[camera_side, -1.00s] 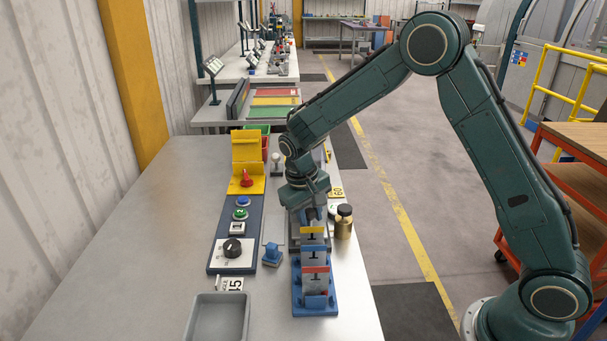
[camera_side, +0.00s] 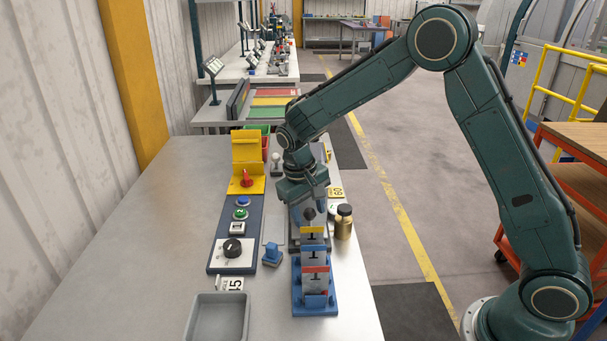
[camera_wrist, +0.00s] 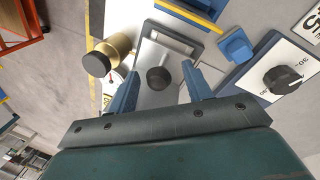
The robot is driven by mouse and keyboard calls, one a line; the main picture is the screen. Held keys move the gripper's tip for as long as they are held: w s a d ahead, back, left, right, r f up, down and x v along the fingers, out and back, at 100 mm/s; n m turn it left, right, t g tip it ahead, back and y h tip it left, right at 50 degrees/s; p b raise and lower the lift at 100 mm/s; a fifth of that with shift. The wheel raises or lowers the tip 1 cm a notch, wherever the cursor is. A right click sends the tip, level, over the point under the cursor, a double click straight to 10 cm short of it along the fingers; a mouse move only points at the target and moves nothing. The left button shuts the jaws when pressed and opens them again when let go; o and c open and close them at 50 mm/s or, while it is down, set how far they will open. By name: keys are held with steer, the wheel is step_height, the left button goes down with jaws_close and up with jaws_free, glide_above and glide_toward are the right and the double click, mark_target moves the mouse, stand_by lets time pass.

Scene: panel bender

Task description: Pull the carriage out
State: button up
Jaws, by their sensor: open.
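A dark ball knob (camera_side: 309,214) stands up from a grey metal slide unit (camera_side: 294,243), which I take for the carriage, on the bench. In the wrist view the knob (camera_wrist: 160,78) sits between my two blue fingers, with a gap on each side, and the grey slide unit (camera_wrist: 157,56) lies below. My gripper (camera_side: 311,200) is open, points down and is just above the knob. How far the carriage is out cannot be told, since my gripper and the blue rack hide part of it.
A blue rack with yellow, blue and red plates (camera_side: 315,280) stands just in front. A brass cylinder with a dark top (camera_side: 344,222) is close on the right. A blue block (camera_side: 272,254) and a panel with a black dial (camera_side: 233,248) are left. A grey tray (camera_side: 218,318) lies nearest.

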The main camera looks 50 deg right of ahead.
step_height(320, 180, up, 12)
steer(key=a, duration=0.2)
steer(key=shift+w+a+f, duration=0.15)
steer(key=shift+w+a, duration=0.05)
stand_by(0.4)
steer(key=s+d+r+n+t+y, duration=0.1)
steer(key=s+d+r+t, duration=0.1)
steer(key=s+r, duration=0.4)
steer(key=s+d+r+t, duration=0.1)
steer(key=s+d+r, duration=0.15)
steer(key=s, duration=0.65)
steer(key=s+f+t, duration=0.1)
steer(key=s, duration=0.5)
steer(key=s+a+n+t+y, duration=0.1)
steer(key=s+t, duration=0.1)
steer(key=s, duration=0.5)
steer(key=shift+s+a+f, duration=0.15)
steer(key=shift+a+f, duration=0.1)
steer(key=shift+f, duration=0.1)
steer(key=shift+c, duration=0.4)
